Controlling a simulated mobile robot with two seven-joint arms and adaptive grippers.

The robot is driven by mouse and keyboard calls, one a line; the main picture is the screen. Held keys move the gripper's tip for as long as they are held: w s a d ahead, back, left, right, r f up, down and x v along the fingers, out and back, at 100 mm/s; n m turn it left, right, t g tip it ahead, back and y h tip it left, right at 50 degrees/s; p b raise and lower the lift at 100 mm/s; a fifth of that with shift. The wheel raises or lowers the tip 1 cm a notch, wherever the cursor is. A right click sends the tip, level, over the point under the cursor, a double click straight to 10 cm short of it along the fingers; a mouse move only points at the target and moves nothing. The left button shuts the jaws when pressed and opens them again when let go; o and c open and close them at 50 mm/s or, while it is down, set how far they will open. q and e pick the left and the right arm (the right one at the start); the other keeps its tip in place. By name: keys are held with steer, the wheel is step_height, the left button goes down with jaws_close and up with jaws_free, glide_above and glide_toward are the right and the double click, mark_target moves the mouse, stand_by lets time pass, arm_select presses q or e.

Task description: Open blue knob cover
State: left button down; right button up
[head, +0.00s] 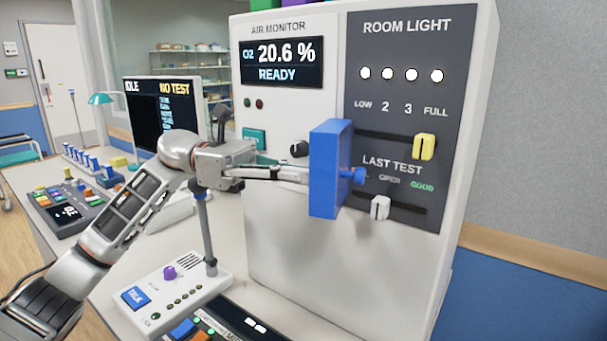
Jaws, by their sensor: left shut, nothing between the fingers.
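The blue cover (327,170) is on the grey panel of the tall white cabinet and juts out toward me like a plate. A small blue knob (359,175) sticks out from its right side. My left gripper (303,175) is shut and empty, its fingers reaching from the left up to the cover's left side. The fingertips are at or partly behind the cover's edge; I cannot tell whether they touch it. My right gripper is not in view.
A yellow slider (424,147) and a white slider (380,208) are right of the cover. A black knob (299,149) is just above my gripper. A white talk box (172,290) with a microphone stands below my arm. Clear wall lies right of the cabinet.

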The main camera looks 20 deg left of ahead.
arm_select(q)
steer(key=a+b, duration=0.1)
steer(key=a, duration=1)
steer(key=shift+w+b, duration=0.15)
steer(key=shift+b, duration=0.2)
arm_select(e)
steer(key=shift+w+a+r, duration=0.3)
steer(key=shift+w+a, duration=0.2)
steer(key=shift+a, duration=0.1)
